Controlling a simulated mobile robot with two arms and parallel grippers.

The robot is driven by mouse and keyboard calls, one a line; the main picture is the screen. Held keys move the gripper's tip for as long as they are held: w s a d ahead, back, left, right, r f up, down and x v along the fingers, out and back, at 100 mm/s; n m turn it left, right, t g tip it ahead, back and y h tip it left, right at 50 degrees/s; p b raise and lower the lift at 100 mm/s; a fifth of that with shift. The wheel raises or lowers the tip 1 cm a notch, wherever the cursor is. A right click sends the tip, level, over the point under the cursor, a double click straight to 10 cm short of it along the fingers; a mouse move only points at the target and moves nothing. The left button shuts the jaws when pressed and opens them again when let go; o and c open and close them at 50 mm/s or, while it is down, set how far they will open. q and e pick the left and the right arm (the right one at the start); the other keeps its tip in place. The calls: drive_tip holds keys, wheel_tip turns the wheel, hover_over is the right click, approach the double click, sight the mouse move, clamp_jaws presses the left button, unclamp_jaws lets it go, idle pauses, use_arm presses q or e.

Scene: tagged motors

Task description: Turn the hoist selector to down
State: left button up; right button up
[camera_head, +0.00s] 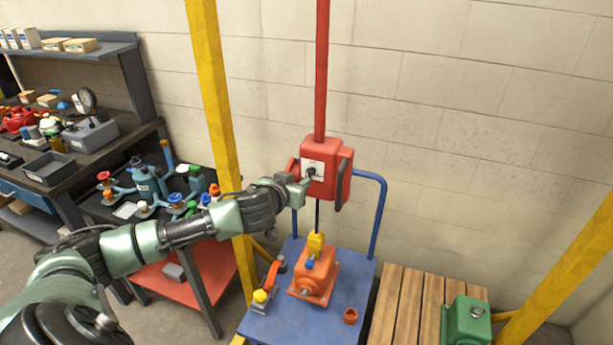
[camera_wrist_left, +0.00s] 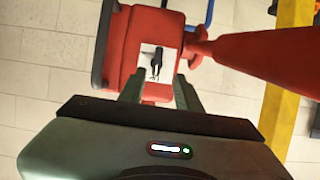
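The red hoist box (camera_head: 333,187) hangs on a red column (camera_head: 321,80). A white plate on its front carries the black hoist selector (camera_head: 311,172), partly hidden by my gripper in the head view. In the left wrist view the selector (camera_wrist_left: 156,62) is a narrow black handle, pointing along the picture's vertical with a slight tilt. My left gripper (camera_head: 303,183) is right at the front of the box. In the left wrist view its two fingers (camera_wrist_left: 159,88) are apart, with the selector between and just beyond their tips; contact is not clear. My right gripper is out of view.
Below the hoist, an orange motor (camera_head: 315,277) stands on a blue cart (camera_head: 277,323) under a yellow hook block (camera_head: 316,245). A yellow post (camera_head: 213,80) stands left of the hoist. A wooden pallet (camera_head: 397,310) with a green motor (camera_head: 466,322) is at right.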

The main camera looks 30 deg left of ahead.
sight(307, 175)
use_arm(q)
drive_tip(key=x, duration=0.1)
drive_tip(key=p+x, duration=0.1)
drive_tip(key=x, duration=0.1)
drive_tip(key=p+x, duration=0.1)
drive_tip(key=x, duration=0.1)
drive_tip(key=shift+w+d, duration=0.2)
drive_tip(key=shift+w, duration=0.15)
drive_tip(key=shift+w+a+f, duration=0.1)
drive_tip(key=shift+w+f, duration=0.25)
drive_tip(key=shift+w, duration=0.25)
clamp_jaws()
